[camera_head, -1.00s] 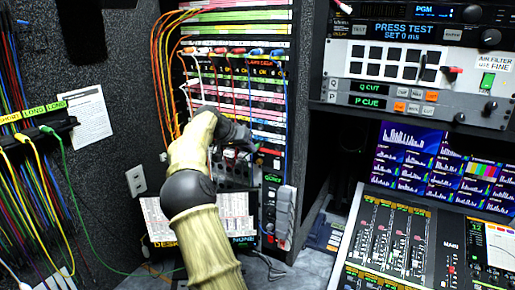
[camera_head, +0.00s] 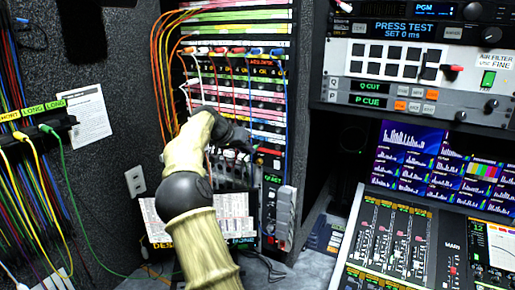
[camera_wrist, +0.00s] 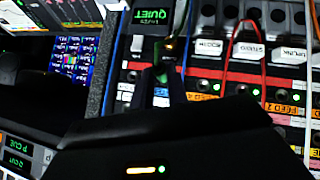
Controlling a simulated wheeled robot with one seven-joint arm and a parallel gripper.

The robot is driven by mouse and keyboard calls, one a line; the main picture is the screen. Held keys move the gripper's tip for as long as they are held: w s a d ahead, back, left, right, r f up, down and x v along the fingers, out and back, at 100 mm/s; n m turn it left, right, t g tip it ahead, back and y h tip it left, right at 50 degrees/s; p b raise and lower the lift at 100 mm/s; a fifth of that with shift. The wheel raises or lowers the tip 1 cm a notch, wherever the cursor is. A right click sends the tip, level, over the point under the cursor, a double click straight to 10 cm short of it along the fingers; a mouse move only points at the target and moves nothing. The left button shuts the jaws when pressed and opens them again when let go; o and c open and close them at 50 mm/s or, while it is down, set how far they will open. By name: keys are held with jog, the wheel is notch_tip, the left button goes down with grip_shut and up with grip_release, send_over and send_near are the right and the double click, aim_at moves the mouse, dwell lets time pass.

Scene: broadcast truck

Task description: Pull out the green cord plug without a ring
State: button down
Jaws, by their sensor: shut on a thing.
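My gripper (camera_head: 256,149) is at the right side of the patch rack (camera_head: 270,22), beside the narrow strip with the green QUIET display. In the wrist view, the dark fingers (camera_wrist: 164,72) are closed together in front of the panel. Another green cord (camera_head: 66,180) hangs from the cord holder on the left wall.
White, red and blue cords (camera_wrist: 264,45) are plugged into the panel close beside my gripper. Orange and yellow cords (camera_head: 163,70) loop down the rack's left side. A sloped mixing console (camera_head: 400,240) and screens stand at the right. A printed sheet (camera_head: 235,215) lies below the rack.

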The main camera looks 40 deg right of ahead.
jog(key=shift+s+a, duration=0.1)
jog(key=shift+a, duration=0.1)
dwell(0.4)
jog(key=shift+s+a+b, duration=0.3)
jog(key=shift+a+b, duration=0.35)
jog(key=shift+a, duration=0.1)
jog(key=shift+s+a+b, duration=0.3)
jog(key=shift+a+b, duration=0.35)
jog(key=shift+a, duration=0.05)
jog(key=shift+s+a+b, duration=0.3)
jog(key=shift+a+b, duration=0.2)
jog(key=shift+a, duration=0.2)
jog(key=shift+s+a+b, duration=0.25)
jog(key=shift+a+b, duration=0.2)
jog(key=shift+a, duration=0.25)
